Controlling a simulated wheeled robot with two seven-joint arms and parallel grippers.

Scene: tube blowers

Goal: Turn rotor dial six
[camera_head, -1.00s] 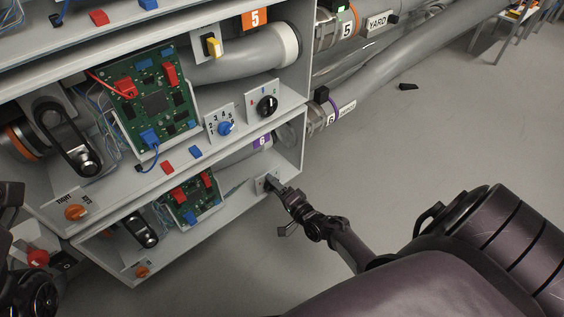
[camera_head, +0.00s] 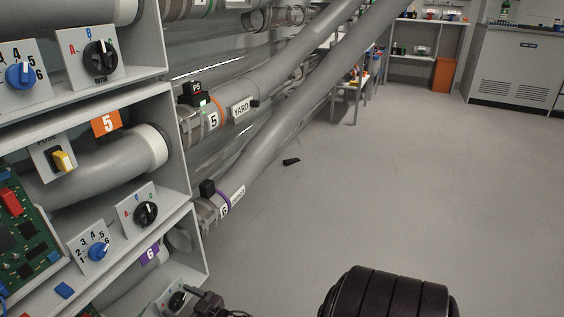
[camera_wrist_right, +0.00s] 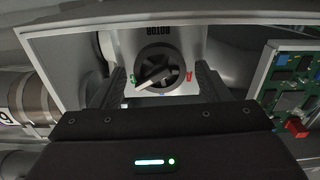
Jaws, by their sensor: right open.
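The rotor dial of bay six (camera_head: 177,300) is a round black knob on a white plate, low at the left in the head view. In the right wrist view the dial (camera_wrist_right: 156,66) shows large, under the word ROTOR. Its grip bar lies slanted, its lower left end near a green mark; a red letter is at right. My right gripper (camera_wrist_right: 162,86) is open, one finger on each side of the dial. Contact cannot be told. In the head view the right gripper (camera_head: 207,303) is at the plate, partly cut off. My left gripper is out of view.
The purple 6 label (camera_head: 150,254) is above the dial. Bay five has its own rotor dial (camera_head: 145,214) and a blue numbered dial (camera_head: 98,251). Grey pipes (camera_head: 270,140) run off behind. A circuit board (camera_wrist_right: 292,90) is at right in the wrist view. The floor at right is open.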

